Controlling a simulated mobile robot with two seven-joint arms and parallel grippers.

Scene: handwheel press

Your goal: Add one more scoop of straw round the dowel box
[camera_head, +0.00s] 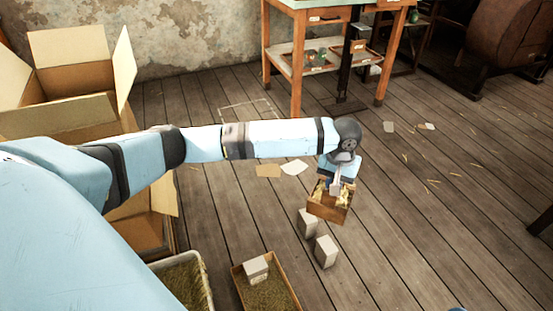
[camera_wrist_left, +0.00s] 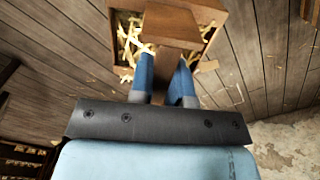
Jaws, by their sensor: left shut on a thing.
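A small wooden crate (camera_head: 328,211) with pale straw in it is below the end of my left arm. It also shows in the left wrist view (camera_wrist_left: 220,12). My left gripper (camera_head: 335,188) points down into the crate. In the left wrist view its two blue fingers (camera_wrist_left: 165,72) are shut on a plain brown wooden box (camera_wrist_left: 170,28), apparently the dowel box, in the middle of the crate. Loose straw (camera_wrist_left: 130,45) lies beside that box, more on the left than on the right. The box's underside is hidden.
Two grey blocks (camera_head: 326,252) stand in front of the crate. A shallow tray (camera_head: 238,281) holds greenish-brown filling and a grey block (camera_head: 256,269). A straw-filled bin (camera_head: 207,285) is beside it. A big open carton (camera_head: 70,112) is left, a bench (camera_head: 268,52) behind. Right-hand floor is mostly clear.

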